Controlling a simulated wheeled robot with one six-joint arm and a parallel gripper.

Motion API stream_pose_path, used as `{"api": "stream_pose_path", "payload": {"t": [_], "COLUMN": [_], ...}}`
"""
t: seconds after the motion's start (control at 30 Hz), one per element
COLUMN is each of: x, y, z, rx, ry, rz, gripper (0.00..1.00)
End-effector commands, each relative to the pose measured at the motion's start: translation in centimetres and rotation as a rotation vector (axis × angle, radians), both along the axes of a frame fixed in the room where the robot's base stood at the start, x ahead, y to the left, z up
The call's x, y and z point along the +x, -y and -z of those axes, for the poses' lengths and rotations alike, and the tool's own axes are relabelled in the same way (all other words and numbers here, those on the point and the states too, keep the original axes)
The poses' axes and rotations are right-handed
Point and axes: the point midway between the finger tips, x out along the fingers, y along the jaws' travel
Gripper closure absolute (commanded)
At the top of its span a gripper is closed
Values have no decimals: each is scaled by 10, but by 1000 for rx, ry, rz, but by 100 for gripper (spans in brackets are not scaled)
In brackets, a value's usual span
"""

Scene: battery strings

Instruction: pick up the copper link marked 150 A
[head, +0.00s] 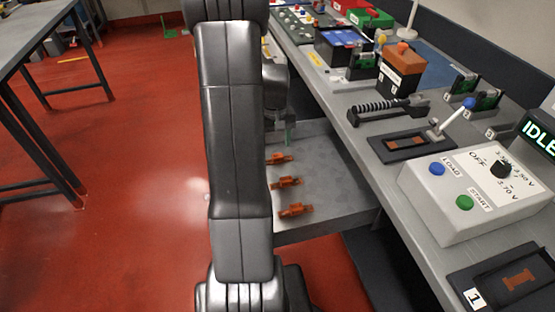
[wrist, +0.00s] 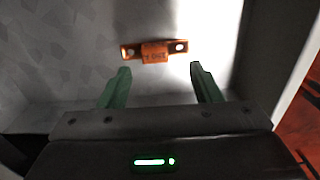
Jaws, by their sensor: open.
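In the wrist view one copper link (wrist: 154,52) lies flat on a grey surface, with a hole at each end. Its small marking appears upside down and looks like 150 A. My gripper (wrist: 160,68) is open, its two green fingers apart and empty, with the link just beyond the fingertips. In the head view three copper links lie in a row on a grey tray: a far one (head: 279,158), a middle one (head: 286,183) and a near one (head: 295,210). Their markings are too small to read there. My gripper (head: 290,132) is partly hidden by my arm, near the far link.
The tray (head: 340,205) sits beside and below the long bench. A dark table (head: 40,35) stands at the left, with open red floor between.

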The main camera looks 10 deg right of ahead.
Motion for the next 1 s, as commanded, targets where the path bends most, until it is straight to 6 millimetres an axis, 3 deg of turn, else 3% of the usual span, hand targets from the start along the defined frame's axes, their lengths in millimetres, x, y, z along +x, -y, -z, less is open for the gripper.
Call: {"api": "stream_pose_path", "payload": {"t": [0.17,0.43,0.73,1.0], "x": [-1,-3,-3,-3], "y": [1,5,5,5], "z": [14,51,56,56], "rx": [0,0,0,0], "ry": [-2,-2,0,0], "rz": [0,0,0,0], "gripper": [42,42,42,92]}}
